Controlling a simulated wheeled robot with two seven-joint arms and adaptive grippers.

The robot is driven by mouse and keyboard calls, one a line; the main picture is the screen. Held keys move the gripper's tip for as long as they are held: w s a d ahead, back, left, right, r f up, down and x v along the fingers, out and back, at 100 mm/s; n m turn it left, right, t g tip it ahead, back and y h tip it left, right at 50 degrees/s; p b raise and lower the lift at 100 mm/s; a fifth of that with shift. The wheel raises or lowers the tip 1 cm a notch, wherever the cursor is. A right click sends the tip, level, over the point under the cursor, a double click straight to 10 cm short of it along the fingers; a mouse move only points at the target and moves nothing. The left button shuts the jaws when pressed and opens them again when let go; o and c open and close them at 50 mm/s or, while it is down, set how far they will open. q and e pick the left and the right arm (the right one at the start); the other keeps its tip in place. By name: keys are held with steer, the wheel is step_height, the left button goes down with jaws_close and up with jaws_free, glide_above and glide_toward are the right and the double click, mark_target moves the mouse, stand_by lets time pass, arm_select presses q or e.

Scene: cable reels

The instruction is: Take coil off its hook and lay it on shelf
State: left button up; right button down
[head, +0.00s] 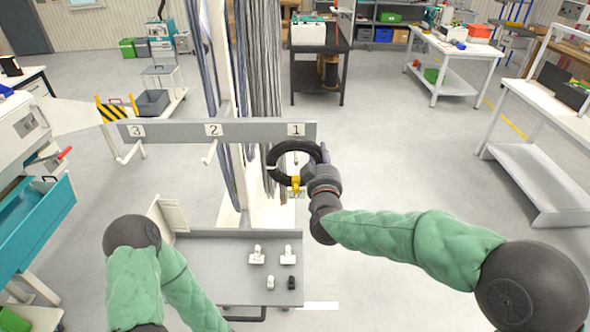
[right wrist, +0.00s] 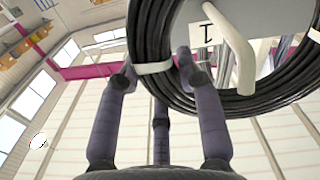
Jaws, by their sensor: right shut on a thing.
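The coil (head: 275,158) is a black ring of cable with a yellow tag, in front of the grey rail at label 1 in the head view. My right gripper (head: 319,165) is shut on its right side. In the right wrist view the fingers (right wrist: 158,66) grip the black coil (right wrist: 262,101) by a white tie. The white hook (right wrist: 236,55) shows inside the ring's opening, with its bent end toward the camera; whether they touch is unclear. The grey shelf (head: 210,265) is below the rail. My left gripper is not in view.
White fittings (head: 257,256) and a small black one (head: 291,283) occupy the shelf's right part; its left part is bare. Hooks under labels 2 (head: 209,155) and 3 (head: 130,154) are empty. Long cables (head: 262,60) hang behind the rail.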

steer(key=shift+r, duration=0.15)
steer(key=shift+s, duration=2.4)
steer(key=s+p, duration=0.1)
steer(key=s, duration=0.6)
steer(key=shift+s+p, duration=0.3)
steer(key=shift+p, duration=0.05)
steer(key=g+p, duration=0.2)
steer(key=p, duration=0.4)
steer(key=s+g+p, duration=0.1)
steer(key=g+p, duration=0.1)
steer(key=p, duration=0.5)
steer(key=s+g+p, duration=0.1)
steer(key=g+p, duration=0.1)
steer(key=p, duration=0.5)
